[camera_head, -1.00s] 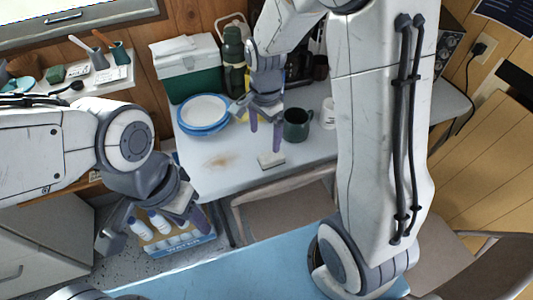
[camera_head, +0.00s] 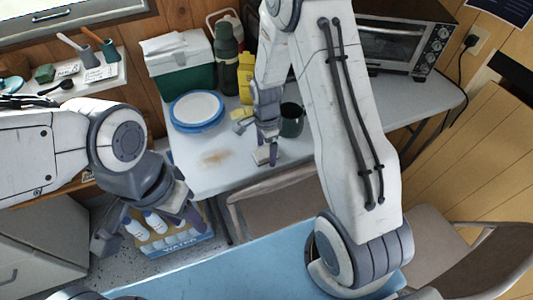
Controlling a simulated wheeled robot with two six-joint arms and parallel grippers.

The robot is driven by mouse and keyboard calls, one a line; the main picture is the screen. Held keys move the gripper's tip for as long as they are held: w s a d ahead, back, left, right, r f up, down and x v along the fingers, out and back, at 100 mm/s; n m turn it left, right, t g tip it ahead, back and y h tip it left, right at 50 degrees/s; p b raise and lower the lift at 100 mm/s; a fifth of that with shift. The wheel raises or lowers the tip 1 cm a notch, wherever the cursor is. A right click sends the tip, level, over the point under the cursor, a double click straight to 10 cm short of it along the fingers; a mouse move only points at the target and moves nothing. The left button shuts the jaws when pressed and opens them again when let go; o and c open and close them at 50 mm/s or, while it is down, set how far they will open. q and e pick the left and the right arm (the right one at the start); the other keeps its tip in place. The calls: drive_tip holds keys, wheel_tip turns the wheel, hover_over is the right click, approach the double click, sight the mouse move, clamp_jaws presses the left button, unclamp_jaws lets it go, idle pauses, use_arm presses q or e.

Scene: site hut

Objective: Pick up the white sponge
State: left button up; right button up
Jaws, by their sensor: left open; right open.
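The white sponge (camera_head: 260,155) lies on the grey-white table near its front edge, to the right of a brown stain. My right gripper (camera_head: 268,148) points down right at the sponge, with its dark fingers overlapping the sponge's right side in the picture. It is open; I cannot tell whether the fingers touch the sponge or stand around it. My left gripper (camera_head: 150,228) is open and empty, low at the left, in front of the water bottle pack and well apart from the sponge.
Blue-and-white plates (camera_head: 198,110), a yellow object (camera_head: 240,114) and a dark green mug (camera_head: 292,120) stand close behind the sponge. A cooler (camera_head: 182,72), a green flask (camera_head: 226,60) and a toaster oven (camera_head: 393,45) line the back. A chair (camera_head: 275,203) stands at the table front.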

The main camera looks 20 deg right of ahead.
sight(268, 152)
drive_tip(key=shift+f, duration=0.2)
drive_tip(key=c, duration=1.4)
drive_tip(key=shift+c, duration=0.2)
drive_tip(key=shift+r, duration=0.45)
drive_tip(key=r, duration=0.3)
drive_tip(key=shift+s+d+r, duration=0.25)
drive_tip(key=shift+r, duration=0.15)
drive_tip(key=s+d+r, duration=0.6)
drive_tip(key=s+d, duration=0.1)
drive_tip(key=s, duration=0.1)
drive_tip(key=shift+s+r, duration=0.15)
